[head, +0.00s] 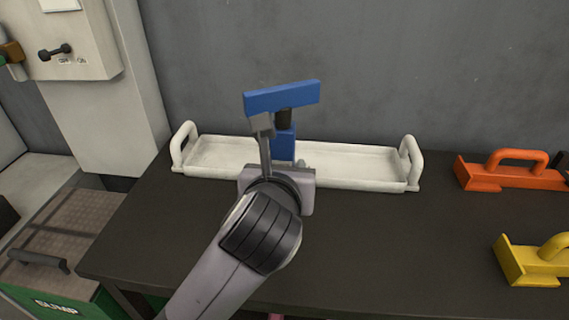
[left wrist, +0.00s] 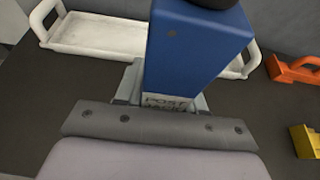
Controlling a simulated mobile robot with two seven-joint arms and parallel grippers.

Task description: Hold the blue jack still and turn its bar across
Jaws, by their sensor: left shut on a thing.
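The blue jack has a body (head: 285,143) with a short dark neck and a flat blue bar (head: 282,97) on top. The bar lies roughly left to right in the head view, its right end a little higher. My left gripper (head: 280,158) is shut on the jack's lower body. In the left wrist view, the blue body (left wrist: 190,50) stands between the fingers (left wrist: 168,93), above a pale label reading "POST JACK". The jack's foot is hidden, so I cannot tell what it rests on. My right gripper is not in view.
A white tray (head: 352,180) with two end handles lies behind the jack on the dark table (head: 400,235). An orange handled block (head: 510,177) and a yellow one (head: 522,262) are at the right. A grey wall stands behind. The table between tray and blocks is clear.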

